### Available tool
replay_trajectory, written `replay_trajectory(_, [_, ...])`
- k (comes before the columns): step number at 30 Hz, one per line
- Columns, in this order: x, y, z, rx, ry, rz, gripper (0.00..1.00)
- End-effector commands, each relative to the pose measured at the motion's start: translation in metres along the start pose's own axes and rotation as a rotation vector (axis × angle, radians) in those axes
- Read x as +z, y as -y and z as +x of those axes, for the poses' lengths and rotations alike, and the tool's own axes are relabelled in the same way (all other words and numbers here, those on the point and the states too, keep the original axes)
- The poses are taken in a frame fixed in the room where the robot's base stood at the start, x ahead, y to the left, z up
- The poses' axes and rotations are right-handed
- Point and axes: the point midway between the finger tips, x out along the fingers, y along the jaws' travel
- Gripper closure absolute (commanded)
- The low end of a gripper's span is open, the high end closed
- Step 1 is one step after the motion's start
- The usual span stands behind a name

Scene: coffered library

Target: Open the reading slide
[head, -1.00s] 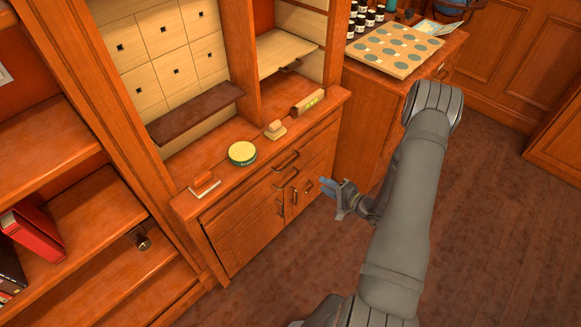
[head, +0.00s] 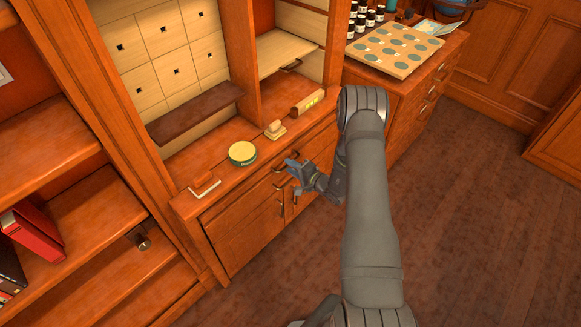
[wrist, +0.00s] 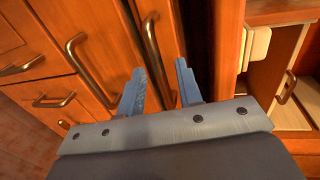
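The low wooden cabinet (head: 232,232) has bar handles on its front. A narrow front just under its top looks like the reading slide and appears closed; its bar handle (wrist: 152,40) shows in the wrist view. My gripper (head: 290,163) is in front of this upper part of the cabinet. In the wrist view my gripper (wrist: 161,68) is open, with one blue finger on each side of the handle's line. I cannot tell whether the fingers reach around the handle or touch it. In the head view the gripper partly hides the handles.
On the cabinet top are a round green-rimmed tin (head: 242,153), a stamp-like block (head: 275,129), a brush-like block (head: 205,185) and a small box with green lights (head: 308,102). Another handle (wrist: 84,68) is close beside the gripper. Open floor (head: 470,220) lies to the right.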

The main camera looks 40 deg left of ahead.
Motion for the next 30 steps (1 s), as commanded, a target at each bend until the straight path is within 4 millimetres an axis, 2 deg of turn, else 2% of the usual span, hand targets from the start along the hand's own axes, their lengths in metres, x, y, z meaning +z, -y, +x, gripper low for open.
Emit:
replay_trajectory(4, [0.0,0.0,0.008,-0.001,0.0,0.0,0.68])
replay_trajectory(11, [0.0,0.0,0.008,-0.001,-0.001,0.0,0.68])
replay_trajectory(12, [0.0,0.0,0.008,-0.001,-0.001,0.0,0.7])
replay_trajectory(17, [0.0,0.0,0.008,-0.001,-0.001,0.0,1.0])
replay_trajectory(25, [0.0,0.0,0.007,-0.001,-0.001,0.0,1.0])
replay_trajectory(30, [-0.001,-0.003,-0.008,0.0,-0.002,0.002,1.0])
